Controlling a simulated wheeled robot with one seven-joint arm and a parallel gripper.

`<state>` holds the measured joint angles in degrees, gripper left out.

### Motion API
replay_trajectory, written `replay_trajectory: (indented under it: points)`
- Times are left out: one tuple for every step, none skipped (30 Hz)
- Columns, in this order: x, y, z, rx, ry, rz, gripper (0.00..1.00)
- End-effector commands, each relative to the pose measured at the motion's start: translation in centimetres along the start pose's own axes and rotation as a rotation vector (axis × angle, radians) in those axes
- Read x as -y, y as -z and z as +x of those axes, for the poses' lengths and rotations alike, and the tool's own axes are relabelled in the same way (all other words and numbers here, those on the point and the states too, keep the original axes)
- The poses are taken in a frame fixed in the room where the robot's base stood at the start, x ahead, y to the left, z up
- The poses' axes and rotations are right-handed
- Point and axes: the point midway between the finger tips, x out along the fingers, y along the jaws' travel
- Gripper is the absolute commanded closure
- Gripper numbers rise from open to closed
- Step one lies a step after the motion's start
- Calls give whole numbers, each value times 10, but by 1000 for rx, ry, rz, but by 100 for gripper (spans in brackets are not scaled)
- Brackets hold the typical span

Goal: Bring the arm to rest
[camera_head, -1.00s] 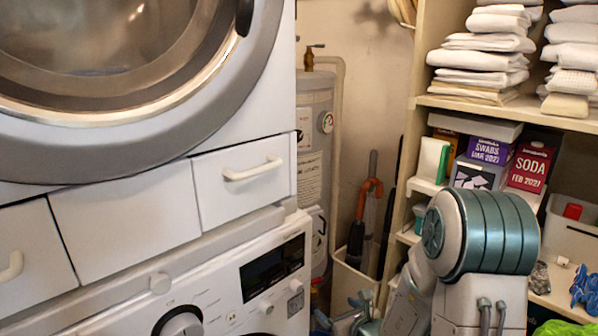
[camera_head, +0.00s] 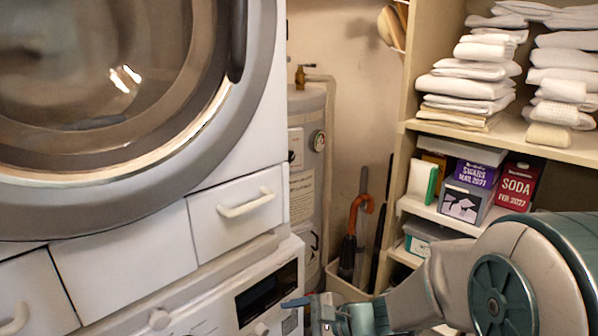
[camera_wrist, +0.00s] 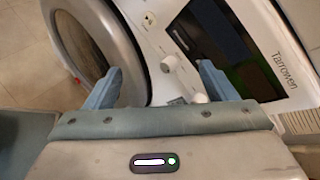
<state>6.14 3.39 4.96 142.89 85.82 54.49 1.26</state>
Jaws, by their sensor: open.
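My gripper (camera_wrist: 155,88) is open in the wrist view, with its two blue fingers spread apart and nothing seen between them. Beyond it in that view are the lower washer's control panel (camera_wrist: 178,25), knobs and round door. In the head view my gripper (camera_head: 300,303) is low in the picture, in front of the lower washer's panel (camera_head: 262,290). My arm reaches to it from the lower right, in front of the shelves.
The upper machine's round door (camera_head: 120,90) fills the left, above white drawers (camera_head: 235,210). A water heater (camera_head: 305,190) and an umbrella (camera_head: 352,235) stand behind. Shelves at right hold white towels (camera_head: 470,85), a SODA box (camera_head: 516,185) and a SWABS box (camera_head: 475,175).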

Motion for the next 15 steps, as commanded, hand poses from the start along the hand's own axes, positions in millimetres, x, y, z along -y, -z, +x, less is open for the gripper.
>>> replay_trajectory:
  points:
    - [-2,-15,-12,-11,-51,-84,22]
    - [-6,-19,-18,-19,-83,-131,22]
    - [-12,-25,-25,-31,-128,-195,22]
    - [-16,-29,-31,-40,-161,-242,22]
    - [-19,-32,-37,-51,-194,-290,22]
    - [-24,-36,-45,-66,-238,-353,22]
    - [-28,-38,-52,-78,-271,-399,22]
    - [-31,-40,-59,-92,-304,-447,22]
    - [-34,-43,-68,-111,-346,-508,22]
    - [-37,-44,-76,-126,-380,-553,22]
    - [-39,-45,-84,-143,-412,-599,22]
    - [-42,-46,-94,-166,-455,-660,22]
    - [-43,-46,-102,-184,-487,-704,22]
    - [-44,-46,-111,-204,-519,-748,22]
    - [-45,-46,-122,-231,-562,-807,22]
